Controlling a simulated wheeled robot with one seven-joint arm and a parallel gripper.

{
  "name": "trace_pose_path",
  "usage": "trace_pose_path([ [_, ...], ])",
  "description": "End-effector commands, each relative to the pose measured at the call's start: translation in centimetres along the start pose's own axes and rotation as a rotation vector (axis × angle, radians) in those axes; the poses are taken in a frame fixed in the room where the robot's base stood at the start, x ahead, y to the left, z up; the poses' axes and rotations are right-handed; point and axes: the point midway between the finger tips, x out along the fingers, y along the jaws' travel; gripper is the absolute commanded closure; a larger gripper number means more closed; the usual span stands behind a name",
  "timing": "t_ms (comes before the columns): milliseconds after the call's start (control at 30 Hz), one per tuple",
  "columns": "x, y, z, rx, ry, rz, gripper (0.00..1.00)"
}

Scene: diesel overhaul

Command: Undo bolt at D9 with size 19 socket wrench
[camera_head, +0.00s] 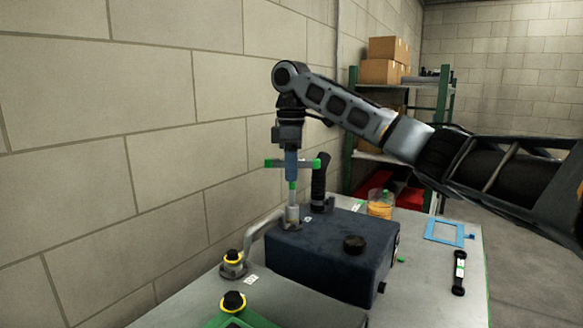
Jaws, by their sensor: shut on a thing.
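My gripper (290,148) points straight down above the back left of a dark blue engine block (325,262). It is shut on an upright socket wrench (292,204) with a silver shaft and socket end. Green parts stick out to both sides at the grip. The wrench's lower end is at a small metal fitting by the block's back left edge, where a grey pipe meets it. The bolt at D9 is hidden or too small to make out. I cannot read the size on the wrench or the label there.
A black handle (319,183) stands close right of the wrench. An orange-filled container (380,204), blue frame (444,232) and black tool (459,273) are on the table's right. A wall is close behind.

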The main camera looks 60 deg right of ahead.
Motion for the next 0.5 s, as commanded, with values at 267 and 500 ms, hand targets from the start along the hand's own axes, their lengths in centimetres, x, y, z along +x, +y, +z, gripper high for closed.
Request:
trace_pose_path([
  [267,-0.12,-0.01,0.05,-0.354,0.001,0.002,1.00],
  [500,-0.17,-0.03,0.09,-0.663,0.001,0.003,1.00],
])
